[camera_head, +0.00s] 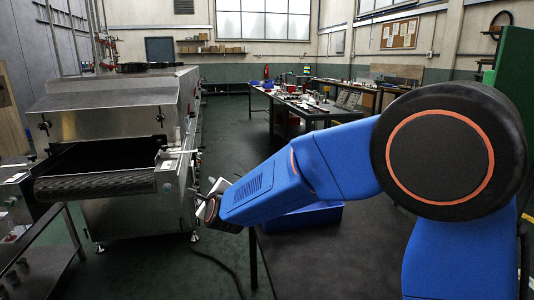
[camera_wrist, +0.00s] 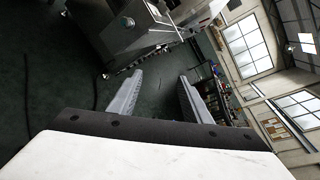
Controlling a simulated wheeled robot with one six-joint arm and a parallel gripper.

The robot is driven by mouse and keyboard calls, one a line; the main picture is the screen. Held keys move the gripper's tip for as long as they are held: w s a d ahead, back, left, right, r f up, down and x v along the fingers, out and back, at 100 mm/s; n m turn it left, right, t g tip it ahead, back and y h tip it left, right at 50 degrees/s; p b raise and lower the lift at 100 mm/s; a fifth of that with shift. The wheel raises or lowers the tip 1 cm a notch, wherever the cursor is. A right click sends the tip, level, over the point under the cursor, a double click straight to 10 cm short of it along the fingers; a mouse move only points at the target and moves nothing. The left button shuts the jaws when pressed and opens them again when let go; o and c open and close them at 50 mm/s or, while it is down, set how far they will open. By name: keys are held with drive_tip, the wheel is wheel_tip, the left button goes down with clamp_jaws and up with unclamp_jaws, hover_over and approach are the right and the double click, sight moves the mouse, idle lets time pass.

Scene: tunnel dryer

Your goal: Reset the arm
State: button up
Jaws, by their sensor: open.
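My blue arm reaches from the right side of the head view toward the middle. Its end, my gripper (camera_head: 205,200), is small there and partly hidden behind the wrist. In the wrist view my gripper (camera_wrist: 157,80) shows two grey fingers spread apart with nothing between them. Dark green floor shows between and beyond the fingers. The wrist view is tilted, with the windows leaning at the right.
A steel tunnel dryer (camera_head: 115,115) with a dark mesh belt (camera_head: 95,184) stands at the left, close to my gripper. A blue bin (camera_head: 300,217) sits on a dark table behind my arm. A cluttered workbench (camera_head: 320,108) stands farther back. Green floor lies open between.

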drive_tip(key=s+d+r+n+g+h, duration=0.1)
drive_tip(key=s+d+n, duration=0.3)
drive_tip(key=d, duration=0.5)
drive_tip(key=s+d+r+n+g, duration=0.15)
drive_tip(key=s+d+n, duration=0.3)
drive_tip(key=d, duration=0.55)
drive_tip(key=s+d+r+n+g+h, duration=0.15)
drive_tip(key=s+d+n, duration=0.3)
drive_tip(key=d, duration=0.45)
drive_tip(key=s+d+f+n+g+h, duration=0.1)
drive_tip(key=s+d+f+n, duration=0.2)
drive_tip(key=s+d, duration=0.4)
drive_tip(key=s+d+f+n+g+h, duration=0.1)
drive_tip(key=s+d+f+n+g, duration=0.1)
drive_tip(key=s+d, duration=0.5)
drive_tip(key=s+d+f+n+g+h, duration=0.2)
drive_tip(key=s+d, duration=0.5)
drive_tip(key=s, duration=0.7)
wheel_tip(320, 180, down, 2)
drive_tip(key=shift+d+f+n, duration=0.1)
drive_tip(key=shift+d+n, duration=0.15)
drive_tip(key=shift+n, duration=0.55)
